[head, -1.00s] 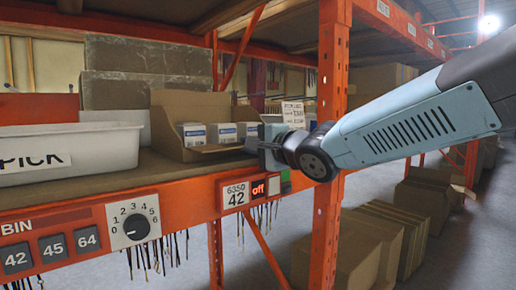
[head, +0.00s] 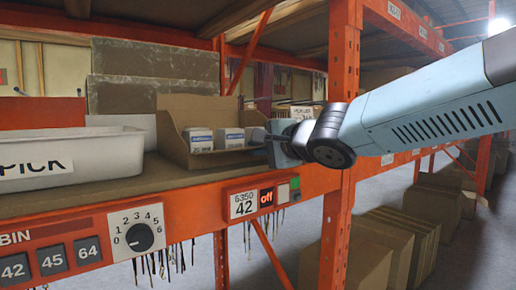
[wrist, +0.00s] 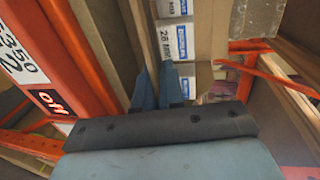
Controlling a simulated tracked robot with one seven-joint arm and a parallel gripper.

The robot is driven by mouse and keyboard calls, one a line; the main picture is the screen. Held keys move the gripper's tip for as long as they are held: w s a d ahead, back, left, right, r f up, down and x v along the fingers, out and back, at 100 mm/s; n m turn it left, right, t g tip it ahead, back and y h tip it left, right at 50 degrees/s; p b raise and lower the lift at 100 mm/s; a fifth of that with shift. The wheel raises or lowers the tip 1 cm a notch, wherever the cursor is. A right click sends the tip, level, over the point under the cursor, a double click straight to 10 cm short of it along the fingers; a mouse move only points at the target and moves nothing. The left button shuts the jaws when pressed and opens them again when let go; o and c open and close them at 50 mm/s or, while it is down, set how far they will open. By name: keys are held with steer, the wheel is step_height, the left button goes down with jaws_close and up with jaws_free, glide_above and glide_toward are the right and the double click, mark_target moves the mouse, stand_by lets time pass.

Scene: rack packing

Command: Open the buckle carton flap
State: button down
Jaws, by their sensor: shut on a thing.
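The buckle carton (head: 187,112) is an open-fronted brown cardboard box on the shelf, with small white-labelled boxes (head: 200,139) inside. Its low front cardboard flap (head: 222,159) runs along the front of the boxes. My gripper (head: 268,147) is at the carton's right front end. In the wrist view my gripper (wrist: 157,82) has its two blue fingers close together on either side of a thin cardboard edge (wrist: 150,45), which looks like the flap. The exact contact is partly hidden by the fingers. A labelled box (wrist: 176,42) lies just beyond them.
A white PICK bin (head: 70,158) stands left of the carton. The orange shelf beam (head: 190,222) carries a dial and a 42 display. An orange upright (head: 341,150) stands close behind my arm. Brown cartons (head: 400,240) stand on the floor at right.

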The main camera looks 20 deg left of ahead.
steer(key=shift+w+d+f, duration=0.1)
steer(key=shift+f, duration=0.05)
steer(key=c, duration=1.6)
jaws_free()
steer(key=shift+w, duration=0.1)
steer(key=shift+d, duration=0.1)
steer(key=v, duration=1.3)
steer(key=shift+s+d, duration=0.25)
